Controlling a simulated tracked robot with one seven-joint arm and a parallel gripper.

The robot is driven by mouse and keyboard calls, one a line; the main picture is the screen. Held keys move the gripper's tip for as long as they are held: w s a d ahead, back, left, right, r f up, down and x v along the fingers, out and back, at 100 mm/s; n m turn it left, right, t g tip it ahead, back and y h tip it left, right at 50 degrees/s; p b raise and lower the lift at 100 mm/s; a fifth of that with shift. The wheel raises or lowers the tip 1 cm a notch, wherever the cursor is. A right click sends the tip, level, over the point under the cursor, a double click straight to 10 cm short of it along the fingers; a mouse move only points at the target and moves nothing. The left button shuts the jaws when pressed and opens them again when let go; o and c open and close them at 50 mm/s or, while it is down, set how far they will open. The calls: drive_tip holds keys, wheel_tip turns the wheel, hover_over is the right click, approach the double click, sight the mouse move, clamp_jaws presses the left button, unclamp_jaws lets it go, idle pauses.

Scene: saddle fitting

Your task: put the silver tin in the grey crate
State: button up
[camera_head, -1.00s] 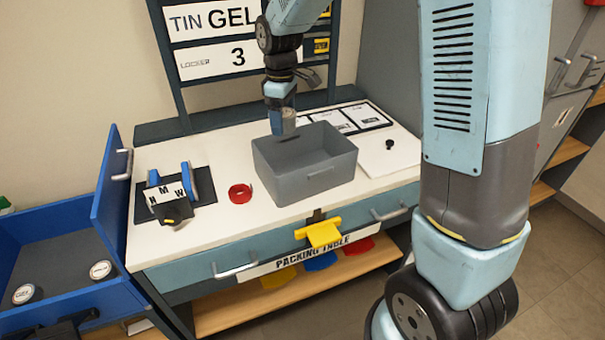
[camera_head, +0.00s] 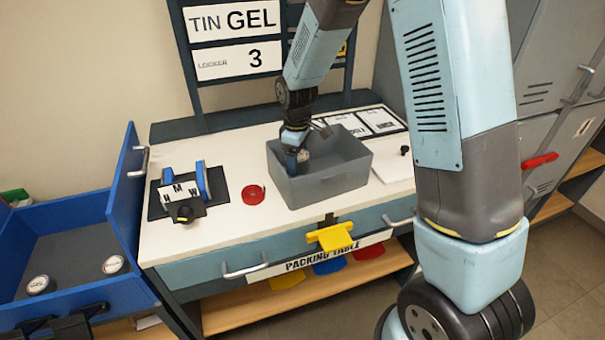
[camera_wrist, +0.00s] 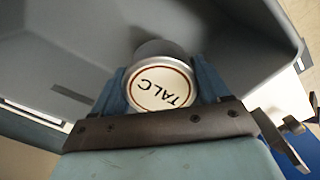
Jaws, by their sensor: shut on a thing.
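The silver tin (camera_wrist: 160,88) has a pale lid with a red ring and the word TALC. My gripper (camera_wrist: 160,80) is shut on it, one blue finger at each side. The grey crate (camera_head: 330,183) stands on the white packing table. In the head view my gripper (camera_head: 296,158) reaches down inside the crate's left part, below the rim. The crate's grey walls and floor (camera_wrist: 80,60) surround the tin in the wrist view. I cannot tell whether the tin touches the crate floor.
A red tape roll (camera_head: 253,195) lies left of the crate. A stand with blue sides (camera_head: 185,188) sits further left. The blue drawer (camera_head: 75,240) holds two tins. A sign (camera_head: 240,40) reads TIN GEL, LOCKER 3. A yellow tag (camera_head: 332,236) hangs at the table front.

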drive_tip(key=shift+f, duration=2.85)
drive_tip(key=o, duration=1.1)
drive_tip(key=shift+o, duration=0.2)
